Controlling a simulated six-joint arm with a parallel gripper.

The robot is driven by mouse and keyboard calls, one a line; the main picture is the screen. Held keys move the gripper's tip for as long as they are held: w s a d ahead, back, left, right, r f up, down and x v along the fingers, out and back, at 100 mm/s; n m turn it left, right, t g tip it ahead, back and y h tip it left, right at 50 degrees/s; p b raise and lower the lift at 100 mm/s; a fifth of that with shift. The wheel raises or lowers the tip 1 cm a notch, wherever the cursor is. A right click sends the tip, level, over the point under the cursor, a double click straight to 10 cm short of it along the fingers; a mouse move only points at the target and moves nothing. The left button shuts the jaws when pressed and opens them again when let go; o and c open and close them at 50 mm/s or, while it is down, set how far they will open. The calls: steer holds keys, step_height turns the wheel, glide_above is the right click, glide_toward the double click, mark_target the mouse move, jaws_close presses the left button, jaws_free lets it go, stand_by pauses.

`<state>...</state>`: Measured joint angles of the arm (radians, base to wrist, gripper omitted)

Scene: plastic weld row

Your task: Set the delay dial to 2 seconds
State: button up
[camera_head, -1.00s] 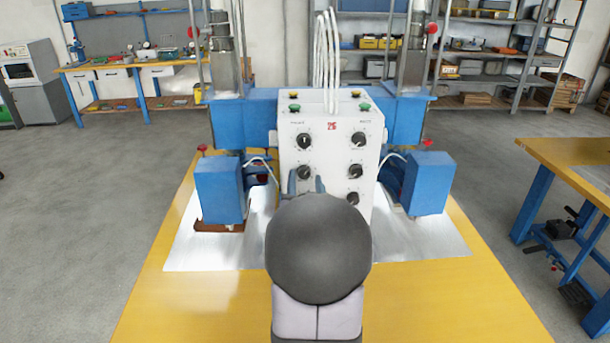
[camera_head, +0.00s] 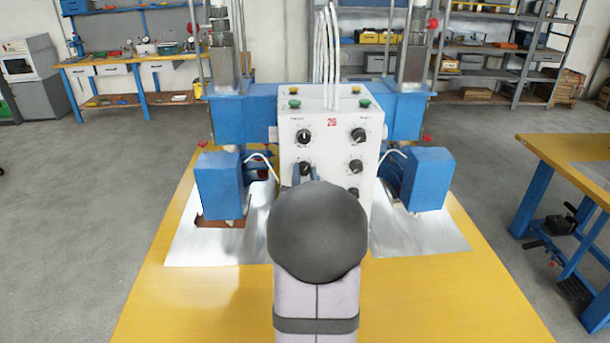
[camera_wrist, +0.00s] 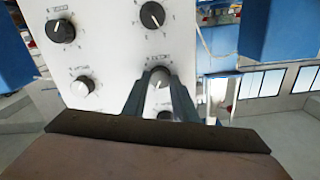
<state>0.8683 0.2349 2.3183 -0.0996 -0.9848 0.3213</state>
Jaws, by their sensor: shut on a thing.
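The white control box (camera_head: 331,152) carries black dials with white pointer marks in two columns. My gripper (camera_head: 304,172) has its blue fingers on either side of the middle dial (camera_head: 305,165) of the left column. In the wrist view the fingers (camera_wrist: 160,88) are shut on this dial (camera_wrist: 160,74), and part of its knob and white mark shows between them. The labels are too small to read, so I cannot tell its setting or confirm it is the delay dial. My wrist hides the lower left of the box.
The upper left dial (camera_head: 303,136) and upper right dial (camera_head: 358,134) sit close by. Blue machine blocks stand left (camera_head: 219,186) and right (camera_head: 427,180) of the box. White cables rise behind it. The yellow table (camera_head: 200,300) is clear in front.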

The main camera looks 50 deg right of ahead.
steer(key=shift+f+b, duration=0.1)
steer(key=shift+b, duration=0.2)
steer(key=n+b, duration=0.3)
steer(key=shift+f, duration=0.1)
steer(key=n+b, duration=0.3)
steer(key=shift+n+b, duration=0.3)
steer(key=shift+b, duration=0.05)
steer(key=n+b, duration=0.3)
steer(key=shift+n+b, duration=0.35)
steer(key=shift+n, duration=0.05)
steer(key=o, duration=1)
steer(key=shift+r, duration=0.2)
steer(key=shift+o, duration=0.2)
steer(key=shift+a, duration=0.15)
